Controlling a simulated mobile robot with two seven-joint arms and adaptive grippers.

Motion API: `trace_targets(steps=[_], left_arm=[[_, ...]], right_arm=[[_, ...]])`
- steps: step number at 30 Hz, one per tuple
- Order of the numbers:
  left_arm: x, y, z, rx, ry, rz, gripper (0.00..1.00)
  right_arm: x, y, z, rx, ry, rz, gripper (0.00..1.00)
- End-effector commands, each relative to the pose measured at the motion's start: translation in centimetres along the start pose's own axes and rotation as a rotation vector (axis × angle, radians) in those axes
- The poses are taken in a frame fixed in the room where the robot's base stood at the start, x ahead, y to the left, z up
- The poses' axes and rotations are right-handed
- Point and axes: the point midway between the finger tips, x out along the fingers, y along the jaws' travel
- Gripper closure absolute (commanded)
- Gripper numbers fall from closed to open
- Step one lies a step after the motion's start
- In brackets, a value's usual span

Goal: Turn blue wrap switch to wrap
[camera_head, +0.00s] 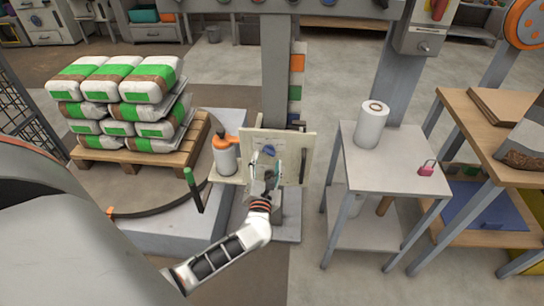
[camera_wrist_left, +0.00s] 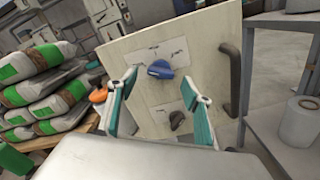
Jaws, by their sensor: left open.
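The blue wrap switch (camera_wrist_left: 160,69) is a blue knob on a cream panel (camera_wrist_left: 215,50), with small labels around it that are too small to read. A dark knob (camera_wrist_left: 176,120) sits below it on the same panel. In the head view the blue switch (camera_head: 268,150) shows just above my left gripper (camera_head: 266,172). My left gripper (camera_wrist_left: 158,103) is open in the left wrist view, its teal-padded fingers spread in front of the panel, apart from the blue switch. My right gripper is not in view.
A dark handle (camera_wrist_left: 235,80) stands on the panel's right side. An orange-topped bottle (camera_head: 224,155) is left of the panel. A grey table (camera_head: 410,170) with a white roll (camera_head: 371,125) and pink padlock (camera_head: 427,168) stands right. Stacked bags (camera_head: 120,95) lie on a pallet.

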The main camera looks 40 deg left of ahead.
Motion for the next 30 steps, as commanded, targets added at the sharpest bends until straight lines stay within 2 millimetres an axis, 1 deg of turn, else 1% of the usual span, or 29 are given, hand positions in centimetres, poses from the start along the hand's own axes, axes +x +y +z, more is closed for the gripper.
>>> trace_targets(steps=[1,3,7,12,17,18,20,21,22,30], left_arm=[[0.7,-0.1,-0.2,0.003,0.001,-0.001,0.5],[1.6,-0.1,-0.2,0.003,0.0,-0.002,0.5],[2.7,-0.1,-0.2,0.003,0.001,-0.002,0.5],[3.2,-0.1,-0.1,0.003,0.0,-0.002,0.5],[3.2,-0.1,-0.1,0.003,0.0,-0.002,0.5],[3.2,-0.1,-0.1,0.003,0.0,-0.002,0.55],[3.2,-0.1,-0.1,0.003,0.0,-0.002,0.71],[3.2,-0.1,-0.1,0.003,0.0,-0.002,0.81],[3.2,-0.1,-0.1,0.003,0.0,-0.002,0.89],[3.2,0.0,0.0,0.013,0.0,-0.002,0.88]], right_arm=[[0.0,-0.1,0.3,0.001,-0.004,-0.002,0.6],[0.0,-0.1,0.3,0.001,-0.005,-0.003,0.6],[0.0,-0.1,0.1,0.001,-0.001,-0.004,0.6],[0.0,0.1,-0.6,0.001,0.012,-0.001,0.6],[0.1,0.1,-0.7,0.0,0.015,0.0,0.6],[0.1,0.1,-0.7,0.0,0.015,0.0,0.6],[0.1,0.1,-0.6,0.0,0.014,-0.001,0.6],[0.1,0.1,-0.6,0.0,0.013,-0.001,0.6],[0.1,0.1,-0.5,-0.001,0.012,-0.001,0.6],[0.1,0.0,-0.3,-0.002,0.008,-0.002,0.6]])
